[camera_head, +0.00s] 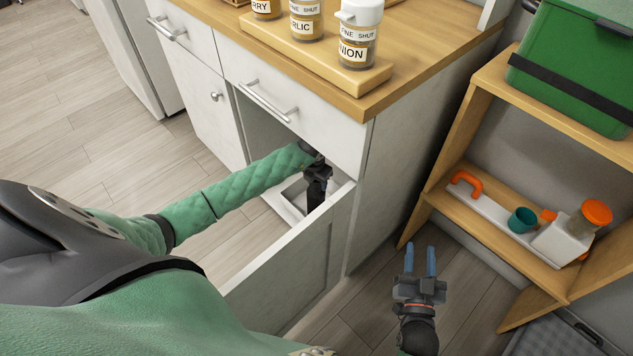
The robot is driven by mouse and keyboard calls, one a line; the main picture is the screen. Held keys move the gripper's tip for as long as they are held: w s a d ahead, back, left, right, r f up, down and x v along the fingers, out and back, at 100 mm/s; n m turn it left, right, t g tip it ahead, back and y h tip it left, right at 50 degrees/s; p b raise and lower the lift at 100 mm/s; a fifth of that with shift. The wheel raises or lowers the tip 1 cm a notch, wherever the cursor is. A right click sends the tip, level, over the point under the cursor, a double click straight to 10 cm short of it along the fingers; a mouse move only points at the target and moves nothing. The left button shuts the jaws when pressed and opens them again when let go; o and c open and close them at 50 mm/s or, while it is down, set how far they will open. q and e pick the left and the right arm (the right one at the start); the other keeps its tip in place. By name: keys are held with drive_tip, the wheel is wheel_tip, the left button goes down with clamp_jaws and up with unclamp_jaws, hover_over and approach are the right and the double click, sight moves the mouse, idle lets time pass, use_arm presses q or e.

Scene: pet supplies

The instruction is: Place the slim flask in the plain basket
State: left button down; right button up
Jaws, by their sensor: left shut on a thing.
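My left gripper (316,190) reaches down inside the open lower cabinet, over a pale, low-walled container (288,192). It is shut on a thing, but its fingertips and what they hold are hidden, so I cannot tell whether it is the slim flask. The pale container may be the plain basket; only part of its rim and inside shows. My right gripper (420,260) is open and empty, its two blue fingers apart, above the floor right of the cabinet.
The open cabinet door (305,262) stands in front of my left forearm. A wooden counter (375,95) with several labelled jars is above.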

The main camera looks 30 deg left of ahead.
drive_tip(key=shift+r, duration=0.3)
drive_tip(key=shift+r, duration=0.2)
use_arm(q)
drive_tip(key=c, duration=0.7)
unclamp_jaws()
use_arm(e)
drive_tip(key=shift+w+r+t, duration=0.1)
drive_tip(key=shift+r+t, duration=0.2)
drive_tip(key=shift+r, duration=0.05)
drive_tip(key=shift+f, duration=0.15)
use_arm(q)
drive_tip(key=r, duration=0.6)
drive_tip(key=shift+s+a+r+p, duration=0.1)
drive_tip(key=shift+s+r+p, duration=0.1)
drive_tip(key=shift+s+p, duration=0.2)
drive_tip(key=shift+r, duration=0.55)
use_arm(e)
wheel_tip(320, 180, down, 11)
drive_tip(key=s+g, duration=0.2)
drive_tip(key=g, duration=0.1)
drive_tip(key=shift+s+g+h, duration=0.15)
drive_tip(key=shift+g+h, duration=0.25)
